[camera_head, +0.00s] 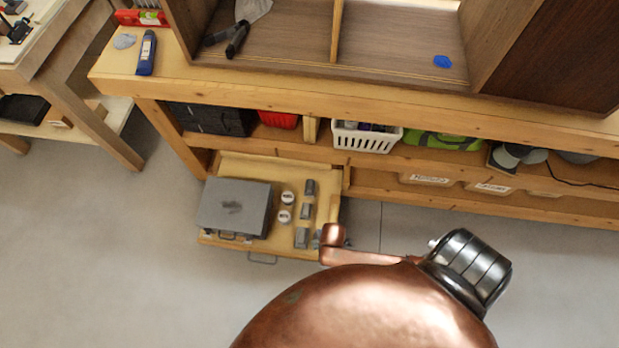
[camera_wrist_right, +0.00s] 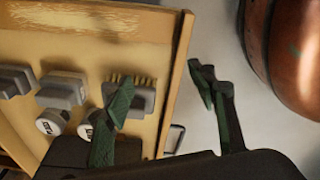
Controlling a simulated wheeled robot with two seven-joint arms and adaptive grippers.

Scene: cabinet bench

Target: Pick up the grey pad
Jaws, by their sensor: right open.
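A flat grey rounded piece (camera_head: 125,41), which may be the grey pad, lies at the left end of the bench top. Several small grey blocks (camera_head: 305,211) lie in the pulled-out drawer, and I cannot tell whether one of them is the pad. In the right wrist view, a grey block with bristles (camera_wrist_right: 146,98) lies in the drawer, partly behind one finger. My right gripper (camera_wrist_right: 161,85) is open and empty, its fingers spread above the drawer's edge. The head view does not show its fingers. My left gripper is not in view.
The low wooden drawer (camera_head: 210,238) also holds a grey case (camera_head: 233,206) and white-topped round weights or cans (camera_head: 287,197). A white basket (camera_head: 364,137) sits on the shelf. The floor at left is clear.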

